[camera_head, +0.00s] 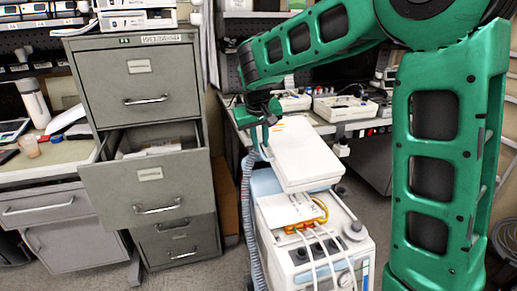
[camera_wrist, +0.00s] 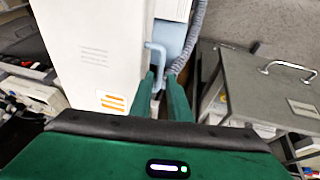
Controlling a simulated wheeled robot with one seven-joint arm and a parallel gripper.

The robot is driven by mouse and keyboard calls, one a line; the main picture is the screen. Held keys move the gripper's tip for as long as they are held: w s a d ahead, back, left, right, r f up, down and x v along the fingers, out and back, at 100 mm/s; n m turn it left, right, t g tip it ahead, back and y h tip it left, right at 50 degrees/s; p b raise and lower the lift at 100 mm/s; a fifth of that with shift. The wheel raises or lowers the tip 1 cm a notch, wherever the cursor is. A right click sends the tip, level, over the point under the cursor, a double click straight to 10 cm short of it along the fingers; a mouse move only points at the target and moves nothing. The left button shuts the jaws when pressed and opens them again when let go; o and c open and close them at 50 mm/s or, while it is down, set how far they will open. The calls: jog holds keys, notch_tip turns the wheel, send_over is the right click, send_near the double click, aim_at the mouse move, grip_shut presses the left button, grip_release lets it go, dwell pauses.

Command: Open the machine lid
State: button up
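The machine (camera_head: 310,240) is a white and pale blue unit in the middle of the head view. Its white lid (camera_head: 300,152) stands raised and tilted above the body, and tubes and a yellow cable show below it. In the wrist view the lid (camera_wrist: 95,50) fills the upper left, with a pale blue bar handle (camera_wrist: 155,47) at its edge. My gripper (camera_head: 268,110) is at the lid's upper left edge in the head view. In the wrist view my gripper (camera_wrist: 160,78) has its narrowly spaced fingers on either side of the handle. The exact contact is partly hidden.
A grey filing cabinet (camera_head: 140,80) with a drawer (camera_head: 150,190) pulled out stands to the left. A grey corrugated hose (camera_head: 248,210) hangs beside the machine. A bench with white devices (camera_head: 345,107) is behind. Some floor is clear between cabinet and machine.

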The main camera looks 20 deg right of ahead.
aim_at(261, 150)
jog(key=shift+x, duration=1.7)
grip_shut()
jog(key=shift+a+r, duration=0.1)
jog(key=shift+a, duration=0.15)
